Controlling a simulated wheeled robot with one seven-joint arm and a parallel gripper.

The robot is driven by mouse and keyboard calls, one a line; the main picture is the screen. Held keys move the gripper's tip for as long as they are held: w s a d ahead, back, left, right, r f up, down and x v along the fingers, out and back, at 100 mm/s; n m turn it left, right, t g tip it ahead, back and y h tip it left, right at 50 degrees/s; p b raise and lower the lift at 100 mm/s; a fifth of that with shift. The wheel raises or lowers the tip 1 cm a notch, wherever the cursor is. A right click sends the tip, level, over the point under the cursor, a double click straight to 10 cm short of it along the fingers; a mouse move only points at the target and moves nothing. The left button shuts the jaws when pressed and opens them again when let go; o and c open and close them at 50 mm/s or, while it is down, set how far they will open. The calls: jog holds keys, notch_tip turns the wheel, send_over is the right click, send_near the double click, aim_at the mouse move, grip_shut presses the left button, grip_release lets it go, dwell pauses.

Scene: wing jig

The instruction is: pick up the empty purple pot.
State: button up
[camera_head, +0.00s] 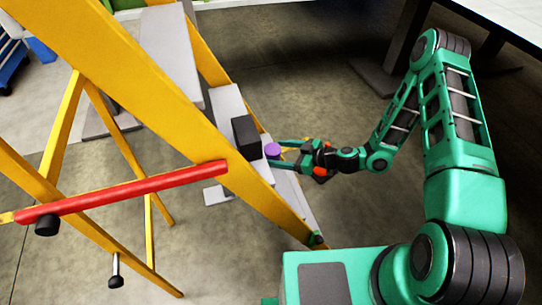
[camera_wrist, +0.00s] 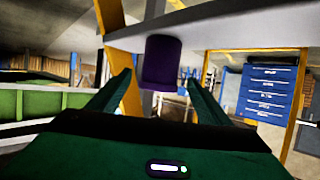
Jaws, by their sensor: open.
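The purple pot (camera_head: 272,151) stands on a grey step of the yellow frame in the head view, close beside a black block. In the wrist view the pot (camera_wrist: 161,62) is dark purple and shows against the pale step's edge, in line with the gap between my fingers. My gripper (camera_head: 283,150) is open, with its green fingers pointing left at the pot in the head view. In the wrist view the fingers (camera_wrist: 160,80) lie to either side of the pot's line. I cannot tell whether they reach around it. The inside of the pot is hidden.
The black block (camera_head: 245,136) stands just left of the pot. The yellow frame (camera_head: 150,90) slants across the left, with a red bar (camera_head: 130,191) across it. A dark-legged table (camera_head: 500,25) stands at the top right. The floor under my arm is clear.

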jog(key=shift+x, duration=3.6)
jog(key=c, duration=1.2)
